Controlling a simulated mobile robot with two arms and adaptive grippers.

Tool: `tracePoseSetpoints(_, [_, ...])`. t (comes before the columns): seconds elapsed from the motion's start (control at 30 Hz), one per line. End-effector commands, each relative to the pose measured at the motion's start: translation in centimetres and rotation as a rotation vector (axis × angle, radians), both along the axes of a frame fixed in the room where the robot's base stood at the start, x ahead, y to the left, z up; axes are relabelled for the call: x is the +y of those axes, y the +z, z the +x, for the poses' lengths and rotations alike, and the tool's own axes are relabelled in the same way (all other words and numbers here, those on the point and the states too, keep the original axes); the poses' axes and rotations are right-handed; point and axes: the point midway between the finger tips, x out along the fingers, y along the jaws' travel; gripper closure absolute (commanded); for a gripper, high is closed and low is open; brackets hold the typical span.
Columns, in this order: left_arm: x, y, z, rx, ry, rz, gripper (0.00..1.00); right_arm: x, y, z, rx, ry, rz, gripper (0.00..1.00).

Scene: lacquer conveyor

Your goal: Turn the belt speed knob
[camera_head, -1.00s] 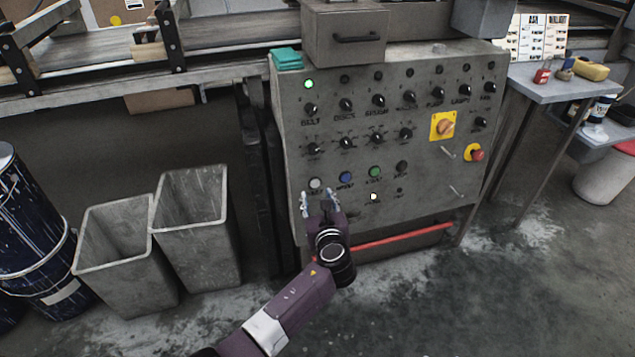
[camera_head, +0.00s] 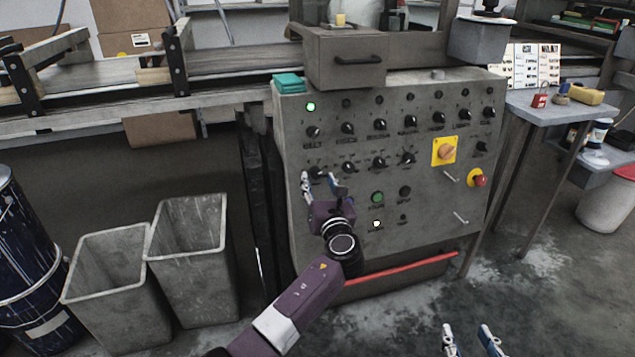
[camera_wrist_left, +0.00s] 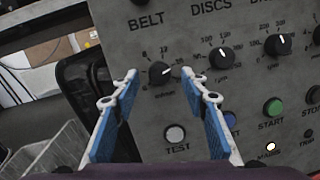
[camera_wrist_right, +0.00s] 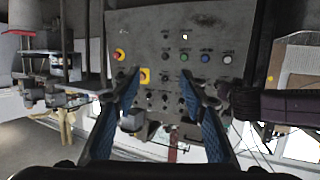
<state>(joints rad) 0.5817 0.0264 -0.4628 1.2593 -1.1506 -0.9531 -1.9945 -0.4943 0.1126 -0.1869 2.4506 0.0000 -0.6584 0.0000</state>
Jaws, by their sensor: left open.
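The grey control panel (camera_head: 430,215) carries rows of black knobs. The belt speed knob (camera_wrist_left: 159,72), a black dial with a scale marked around it, sits below the BELT label in the left wrist view. It also shows in the head view (camera_head: 316,172), partly covered by my gripper. My left gripper (camera_head: 321,182) is open in front of the panel. In its wrist view (camera_wrist_left: 160,77) the fingertips lie either side of the knob; contact cannot be told. My right gripper (camera_head: 467,335) is open and empty, low at the bottom of the head view, away from the panel.
A white TEST button (camera_wrist_left: 175,134) and a green START button (camera_wrist_left: 273,107) sit below the knobs. A yellow-backed rotary switch (camera_head: 444,151) and a red emergency button (camera_head: 480,180) are at the panel's right. Two grey bins (camera_head: 190,225) stand left.

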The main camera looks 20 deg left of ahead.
Motion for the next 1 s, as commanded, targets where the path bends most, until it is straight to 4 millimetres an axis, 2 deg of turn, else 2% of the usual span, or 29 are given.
tracePoseSetpoints(0.23, [0.7,-0.1,1.2,0.0,0.0,-0.001,0.59,0.6,2.6,0.9,-0.119,0.008,0.029,0.61])
tracePoseSetpoints(0.6, [0.8,0.0,1.4,0.0,0.0,-0.001,0.59,0.7,3.1,1.0,-0.142,0.009,0.035,0.61])
tracePoseSetpoints(0.9, [0.8,0.0,1.4,0.0,0.0,-0.001,0.92,0.6,3.1,1.0,-0.142,0.009,0.035,0.61])
tracePoseSetpoints(1.0, [0.8,0.0,1.4,0.0,0.0,-0.001,1.0,0.6,3.1,1.0,-0.141,0.009,0.034,0.61])
